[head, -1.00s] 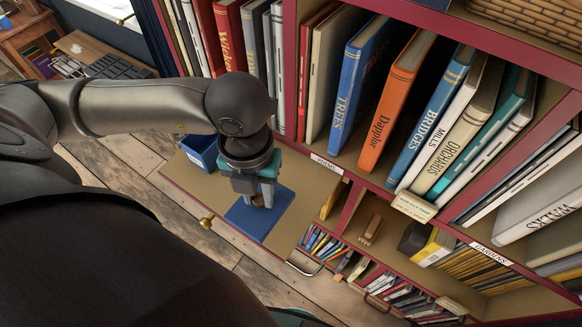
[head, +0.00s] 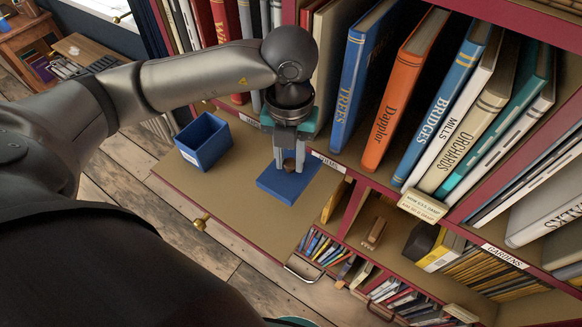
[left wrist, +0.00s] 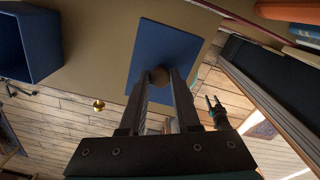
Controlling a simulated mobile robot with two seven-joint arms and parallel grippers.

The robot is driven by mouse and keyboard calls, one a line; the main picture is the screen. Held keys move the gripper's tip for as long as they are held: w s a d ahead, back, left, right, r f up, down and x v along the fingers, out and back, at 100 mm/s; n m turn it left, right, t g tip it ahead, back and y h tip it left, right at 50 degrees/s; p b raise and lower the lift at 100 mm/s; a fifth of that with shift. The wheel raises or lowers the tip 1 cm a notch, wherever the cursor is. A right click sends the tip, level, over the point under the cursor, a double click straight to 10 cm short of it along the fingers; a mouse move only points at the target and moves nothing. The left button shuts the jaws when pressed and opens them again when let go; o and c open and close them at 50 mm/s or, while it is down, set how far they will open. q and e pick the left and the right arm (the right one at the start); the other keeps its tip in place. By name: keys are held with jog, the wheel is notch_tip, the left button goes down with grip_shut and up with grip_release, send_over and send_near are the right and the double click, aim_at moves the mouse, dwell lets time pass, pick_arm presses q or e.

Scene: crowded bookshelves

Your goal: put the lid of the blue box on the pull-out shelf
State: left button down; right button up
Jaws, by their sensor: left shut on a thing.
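The lid (head: 283,187) of the blue box is a flat blue square with a small round brown knob. My left gripper (head: 290,164) is shut on this knob. The lid is over the right part of the tan pull-out shelf (head: 235,190); I cannot tell whether it touches the shelf. In the left wrist view the lid (left wrist: 150,50) and its knob show between the fingertips (left wrist: 160,82). The open blue box (head: 203,145) stands on the shelf, left of the lid and apart from it. A dark pronged shape in the left wrist view may be my right gripper (left wrist: 215,112).
A bookcase with upright books, such as the orange one (head: 400,100), rises right behind my left gripper. A brass knob (head: 201,223) is on the shelf's front edge. Bare shelf lies between box and lid and in front of the lid. Wooden floor (head: 120,200) is below.

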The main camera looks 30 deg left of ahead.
aim_at(290, 172)
pick_arm(q)
notch_tip(290, 172, down, 4)
jog(key=shift+f, duration=0.1)
jog(key=shift+w+f, duration=0.15)
jog(key=shift+f, duration=0.05)
jog(key=shift+f, duration=0.1)
jog(key=c, duration=0.6)
grip_release()
jog(key=shift+c, duration=0.2)
notch_tip(290, 172, up, 12)
jog(key=shift+r, duration=0.15)
